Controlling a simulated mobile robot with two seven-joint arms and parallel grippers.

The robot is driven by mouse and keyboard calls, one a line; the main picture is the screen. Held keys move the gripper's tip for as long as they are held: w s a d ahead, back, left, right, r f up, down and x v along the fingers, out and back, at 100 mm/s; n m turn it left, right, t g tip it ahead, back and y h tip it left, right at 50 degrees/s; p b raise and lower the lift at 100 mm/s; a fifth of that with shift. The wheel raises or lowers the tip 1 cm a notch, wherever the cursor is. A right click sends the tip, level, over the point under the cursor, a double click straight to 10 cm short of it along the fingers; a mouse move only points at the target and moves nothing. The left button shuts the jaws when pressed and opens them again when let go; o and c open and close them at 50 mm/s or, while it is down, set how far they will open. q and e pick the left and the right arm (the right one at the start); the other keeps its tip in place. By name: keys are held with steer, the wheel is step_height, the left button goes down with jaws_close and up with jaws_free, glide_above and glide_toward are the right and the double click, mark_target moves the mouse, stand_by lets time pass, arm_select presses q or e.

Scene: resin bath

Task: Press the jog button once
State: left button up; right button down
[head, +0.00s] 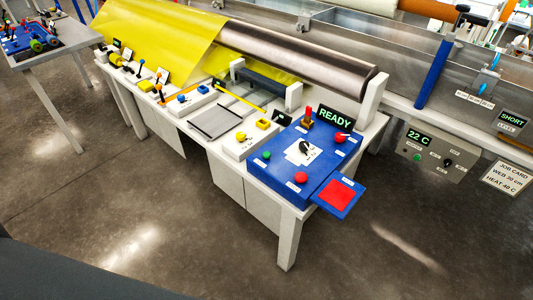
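A blue control box (275,175) sits on the near right end of the white bench. It carries a green button (266,155), a red button (301,178), a black rotary switch (304,148) on a white plate, a red knob (341,136) and a red lever (308,115). A lit display (334,116) at its back reads READY. A blue plate with a red square pad (341,192) juts out at its right corner. The small labels are unreadable, so I cannot tell which control is the jog button. Neither of my grippers is in view.
A dark roller (290,62) and yellow sheet (160,35) run behind the bench controls. A steel bath with a blue handle (435,72) and a 22 C panel (430,150) stands right. A grey table (45,55) is far left. The foreground floor (180,220) is clear.

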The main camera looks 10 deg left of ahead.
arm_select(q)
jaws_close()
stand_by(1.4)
